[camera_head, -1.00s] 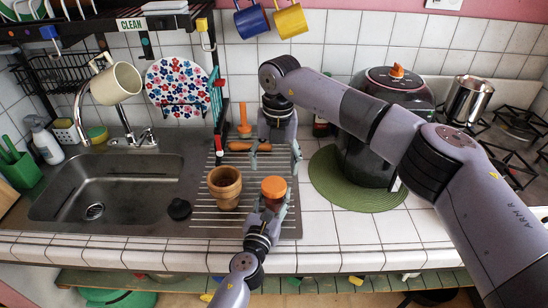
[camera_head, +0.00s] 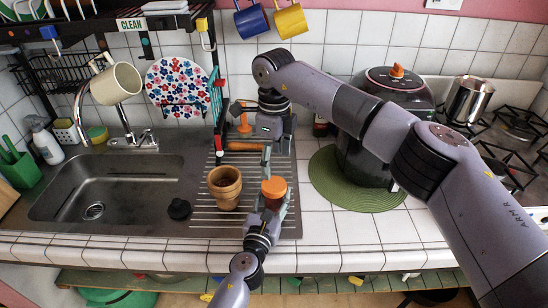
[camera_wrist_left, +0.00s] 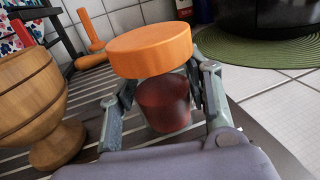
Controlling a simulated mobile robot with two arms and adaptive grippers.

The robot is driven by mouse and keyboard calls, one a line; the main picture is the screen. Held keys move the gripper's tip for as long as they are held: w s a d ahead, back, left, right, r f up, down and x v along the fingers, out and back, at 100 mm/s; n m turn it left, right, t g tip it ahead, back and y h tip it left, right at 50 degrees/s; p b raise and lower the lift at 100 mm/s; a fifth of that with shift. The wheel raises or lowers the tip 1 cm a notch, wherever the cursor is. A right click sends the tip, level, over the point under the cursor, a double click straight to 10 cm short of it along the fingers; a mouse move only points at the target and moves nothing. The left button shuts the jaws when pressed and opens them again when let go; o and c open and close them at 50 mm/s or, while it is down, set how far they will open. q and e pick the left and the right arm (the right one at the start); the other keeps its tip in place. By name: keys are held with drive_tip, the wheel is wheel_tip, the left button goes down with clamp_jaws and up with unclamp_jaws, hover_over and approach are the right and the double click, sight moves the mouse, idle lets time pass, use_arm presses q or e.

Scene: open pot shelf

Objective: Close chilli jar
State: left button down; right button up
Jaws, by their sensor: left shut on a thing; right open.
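The chilli jar is a dark red jar (camera_wrist_left: 163,103) under a wide orange lid (camera_wrist_left: 150,50). In the head view the orange lid (camera_head: 273,187) covers most of it. The lid is at the jar's mouth; I cannot tell whether it is fully seated. My left gripper (camera_head: 271,203) is shut on the jar, with one finger on each side of it below the lid in the left wrist view. My right gripper (camera_head: 250,135) is open and empty behind the jar, its fingers spread towards the left and the front, apart from the lid.
A wooden cup (camera_head: 225,190) stands left of the jar on the ribbed drainer. An orange-handled upright tool (camera_head: 243,124) and a wooden pin (camera_head: 245,146) are behind, near my right gripper. A dark cooker (camera_head: 368,150) stands on a green mat (camera_head: 350,202) at right. Front tiles are clear.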

sight(274, 184)
drive_tip(key=shift+f, duration=0.1)
drive_tip(key=shift+f, duration=3.9)
drive_tip(key=c, duration=1.2)
drive_tip(key=o, duration=1.4)
drive_tip(key=shift+c, duration=0.2)
